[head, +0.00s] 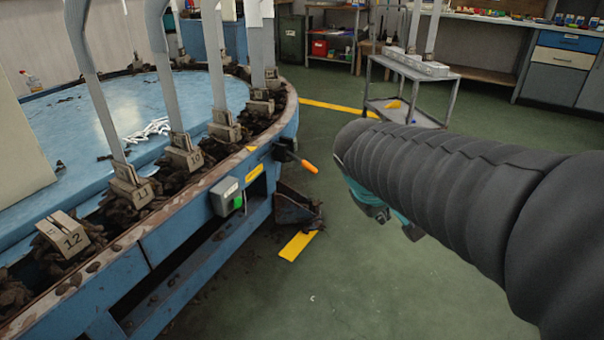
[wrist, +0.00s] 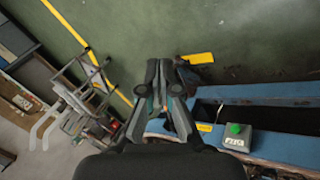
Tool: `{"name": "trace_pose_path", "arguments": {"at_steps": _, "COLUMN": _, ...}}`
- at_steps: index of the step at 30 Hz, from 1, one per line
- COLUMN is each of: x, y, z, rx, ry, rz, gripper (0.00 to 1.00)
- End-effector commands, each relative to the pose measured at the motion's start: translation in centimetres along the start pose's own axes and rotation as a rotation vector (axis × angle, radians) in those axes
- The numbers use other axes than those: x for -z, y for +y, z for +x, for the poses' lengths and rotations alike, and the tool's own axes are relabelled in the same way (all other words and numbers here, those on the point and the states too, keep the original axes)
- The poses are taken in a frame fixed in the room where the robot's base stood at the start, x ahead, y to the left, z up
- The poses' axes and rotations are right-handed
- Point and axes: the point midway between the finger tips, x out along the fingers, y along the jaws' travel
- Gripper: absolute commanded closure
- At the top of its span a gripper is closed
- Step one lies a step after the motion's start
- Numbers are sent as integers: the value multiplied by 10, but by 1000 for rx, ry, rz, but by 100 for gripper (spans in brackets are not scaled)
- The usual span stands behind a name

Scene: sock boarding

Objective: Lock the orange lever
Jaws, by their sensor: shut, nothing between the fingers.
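The orange lever (head: 301,162) sticks out from a black mount on the rim of the round blue machine (head: 236,196). It points right and slightly down in the head view. In the wrist view a small bit of orange (wrist: 168,124) shows behind my gripper, mostly hidden by it. My gripper (wrist: 159,68) is shut and empty. In the head view only a teal and dark part of my gripper (head: 378,212) shows below my sleeved arm; it is to the right of the lever and apart from it.
A grey box with a green button (head: 228,197) sits on the rim near the lever; it also shows in the wrist view (wrist: 236,137). Upright grey sock boards stand along the rim. A metal cart (head: 412,72) stands behind.

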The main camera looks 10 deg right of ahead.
Motion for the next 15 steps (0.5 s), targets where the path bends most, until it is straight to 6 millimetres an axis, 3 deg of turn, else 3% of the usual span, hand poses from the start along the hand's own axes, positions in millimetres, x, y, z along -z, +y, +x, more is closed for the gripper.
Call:
{"name": "trace_pose_path", "arguments": {"at_steps": 1, "x": 15, "y": 5, "z": 15, "rx": -36, "ry": -23, "rz": -60, "gripper": 100}}
{"name": "trace_pose_path", "arguments": {"at_steps": 7, "x": 77, "y": 30, "z": 59, "rx": -196, "ry": -87, "rz": -299, "gripper": 100}}
{"name": "trace_pose_path", "arguments": {"at_steps": 15, "x": 171, "y": 38, "z": 127, "rx": -412, "ry": -150, "rz": -632, "gripper": 100}}
